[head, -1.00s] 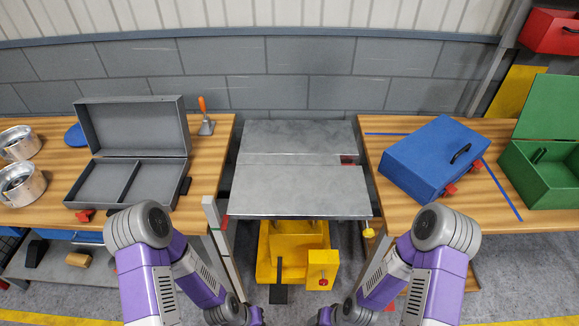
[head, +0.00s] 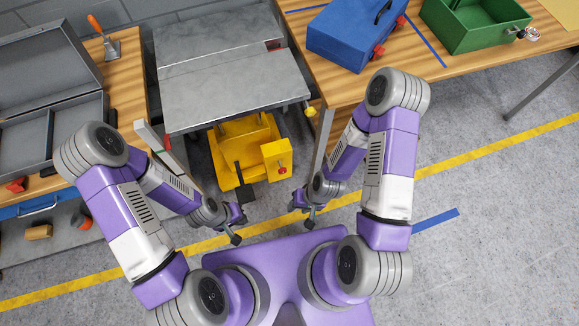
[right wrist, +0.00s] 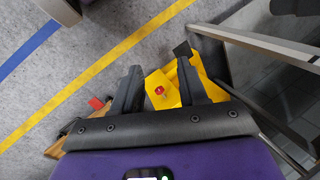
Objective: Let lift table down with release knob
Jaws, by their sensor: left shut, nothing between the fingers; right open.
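The lift table has a grey metal top (head: 230,82) and a yellow base (head: 236,150), and stands between two workbenches. A red knob (head: 283,170) sits on the yellow box at the base's front right. The same red knob (right wrist: 159,91) shows in the right wrist view, beyond the space between my right gripper's fingers. A small yellow knob (head: 310,111) sticks out at the top's right front corner. My right gripper (head: 301,214) is open and empty, in front of the yellow box, apart from it. My left gripper (head: 235,230) is shut and empty, left of the right one.
A black pedal (head: 244,190) juts from the base. The right bench holds a blue box (head: 350,32) and a green box (head: 475,25). The floor at right is clear.

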